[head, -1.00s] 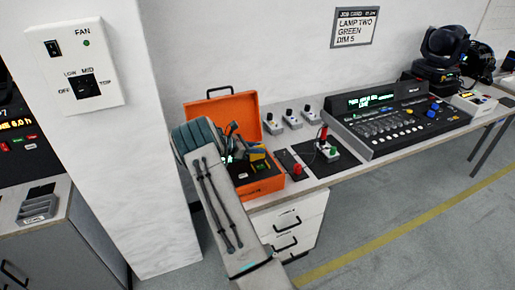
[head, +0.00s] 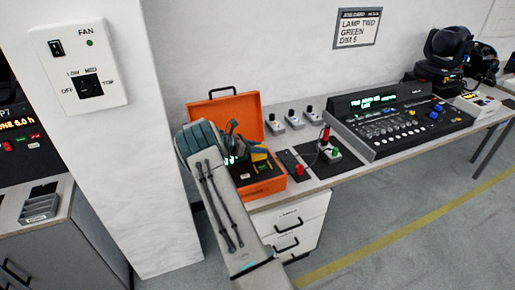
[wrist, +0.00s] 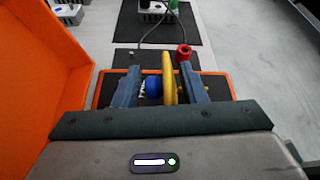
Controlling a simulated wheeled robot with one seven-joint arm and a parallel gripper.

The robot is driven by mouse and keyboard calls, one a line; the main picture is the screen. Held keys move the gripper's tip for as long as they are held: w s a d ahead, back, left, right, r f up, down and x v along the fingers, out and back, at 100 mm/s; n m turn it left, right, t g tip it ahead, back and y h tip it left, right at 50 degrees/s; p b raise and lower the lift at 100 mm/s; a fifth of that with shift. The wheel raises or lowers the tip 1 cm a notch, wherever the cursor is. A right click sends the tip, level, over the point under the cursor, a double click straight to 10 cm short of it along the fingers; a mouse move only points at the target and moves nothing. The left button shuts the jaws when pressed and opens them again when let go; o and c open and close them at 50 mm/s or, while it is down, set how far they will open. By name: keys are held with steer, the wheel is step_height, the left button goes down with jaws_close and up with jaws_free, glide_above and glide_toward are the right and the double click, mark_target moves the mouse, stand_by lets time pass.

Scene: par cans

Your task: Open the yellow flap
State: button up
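The yellow flap (wrist: 168,78) shows in the wrist view as a narrow, upright curved yellow piece over the open orange case (wrist: 222,82). A blue round part (wrist: 153,88) is just left of it. My gripper (wrist: 162,80) is low over the case, its fingers apart on either side of the blue part and the flap. The right finger is close to the flap; I cannot tell whether they touch. In the head view, my gripper (head: 238,145) is at the orange case (head: 262,188), and a yellow part (head: 261,166) shows beside it. My wrist hides the near part of the case.
The raised orange lid (wrist: 42,75) stands close on the left in the wrist view. Beyond the case are a red knob (wrist: 184,52), cables and a box with a green knob (head: 333,153). A lighting console (head: 400,120) stands farther right on the bench.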

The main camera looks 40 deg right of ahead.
steer(key=shift+a, duration=0.1)
steer(key=b+v, duration=0.3)
steer(key=v, duration=1)
steer(key=shift+a+r, duration=0.15)
steer(key=shift+a, duration=0.15)
steer(key=s+a+r+m+t+y, duration=0.2)
steer(key=s+a+r+m+y, duration=0.3)
steer(key=s, duration=0.4)
steer(key=s+a+r+m+t+y, duration=0.1)
steer(key=s+a+r+m+y, duration=0.25)
steer(key=s+a+r, duration=0.45)
steer(key=s+a+m+t+y, duration=0.1)
steer(key=s+a+m, duration=0.1)
steer(key=s, duration=0.4)
steer(key=s+a+f+m+t+y, duration=0.1)
steer(key=s+a+m+y, duration=0.1)
steer(key=s+a, duration=0.3)
steer(key=s+a+f+m+t+y, duration=0.1)
steer(key=s+a+m+t, duration=0.1)
steer(key=s, duration=0.7)
steer(key=shift+a+m, duration=0.85)
steer(key=shift+m, duration=0.2)
